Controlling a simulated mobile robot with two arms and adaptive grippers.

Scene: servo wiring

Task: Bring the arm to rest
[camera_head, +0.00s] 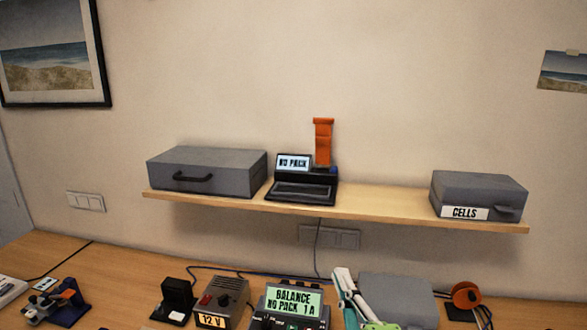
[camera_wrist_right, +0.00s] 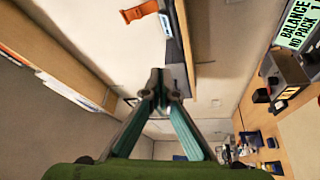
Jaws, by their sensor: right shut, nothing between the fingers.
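My right gripper (camera_head: 342,275) shows at the bottom of the head view, right of the charger with the "BALANCE NO PACK 1 A" screen (camera_head: 293,299). It points upward, in front of the wall and below the shelf (camera_head: 390,208). In the right wrist view its fingertips (camera_wrist_right: 162,80) meet, and nothing is held between them. The rest of the right arm is cut off by the lower edge of the head view. My left gripper is not in view.
On the shelf stand a grey case (camera_head: 210,158), a "NO PACK" device (camera_head: 300,192) with an orange strap (camera_head: 323,140), and a grey "CELLS" box (camera_head: 480,190). On the bench (camera_head: 110,270) are a 12 V supply (camera_head: 223,297) and a grey box (camera_head: 400,292).

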